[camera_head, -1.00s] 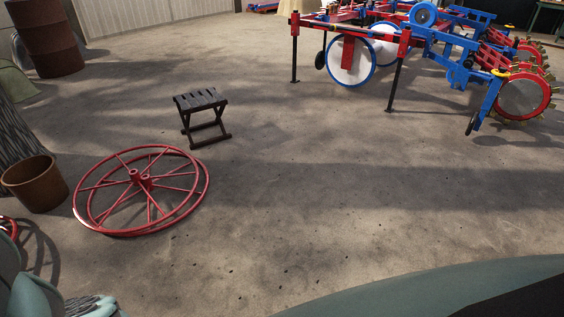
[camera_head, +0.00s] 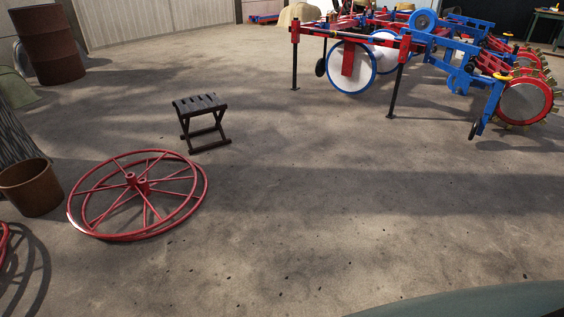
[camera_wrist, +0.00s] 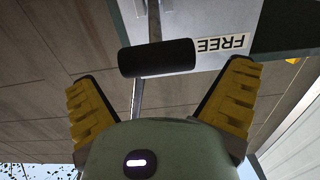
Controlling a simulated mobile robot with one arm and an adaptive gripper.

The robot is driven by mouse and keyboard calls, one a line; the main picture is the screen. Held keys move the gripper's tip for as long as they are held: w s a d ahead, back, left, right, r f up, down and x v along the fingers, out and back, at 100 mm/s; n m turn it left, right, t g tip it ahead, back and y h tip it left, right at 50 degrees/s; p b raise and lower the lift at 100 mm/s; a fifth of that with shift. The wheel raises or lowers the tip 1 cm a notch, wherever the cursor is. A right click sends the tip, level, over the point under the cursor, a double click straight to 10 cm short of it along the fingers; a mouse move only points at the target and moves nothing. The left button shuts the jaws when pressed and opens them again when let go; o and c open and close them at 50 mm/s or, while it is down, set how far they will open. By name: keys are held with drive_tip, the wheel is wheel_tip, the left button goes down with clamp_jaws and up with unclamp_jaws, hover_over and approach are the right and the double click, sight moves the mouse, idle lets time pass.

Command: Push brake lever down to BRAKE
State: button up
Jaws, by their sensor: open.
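In the wrist view, a black cylindrical grip (camera_wrist: 157,58) on a thin metal lever lies crosswise just ahead of my gripper (camera_wrist: 162,82). A white label (camera_wrist: 222,44) reading FREE, upside down in the picture, is beside the grip on the right. My gripper's two yellow-padded fingers are spread wide, one toward each side of the grip. Nothing is held between them. I cannot tell whether either finger touches the grip. No BRAKE label can be read. The lever and my gripper do not show in the head view.
The head view shows a red spoked wheel (camera_head: 137,182) on the floor, a dark stool (camera_head: 203,118), a brown pot (camera_head: 32,187) and a rusty barrel (camera_head: 48,45). A red and blue machine (camera_head: 430,55) stands at the back right. The middle floor is clear.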

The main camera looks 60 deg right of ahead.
drive_tip(key=shift+a+b, duration=0.35)
drive_tip(key=shift+a, duration=0.65)
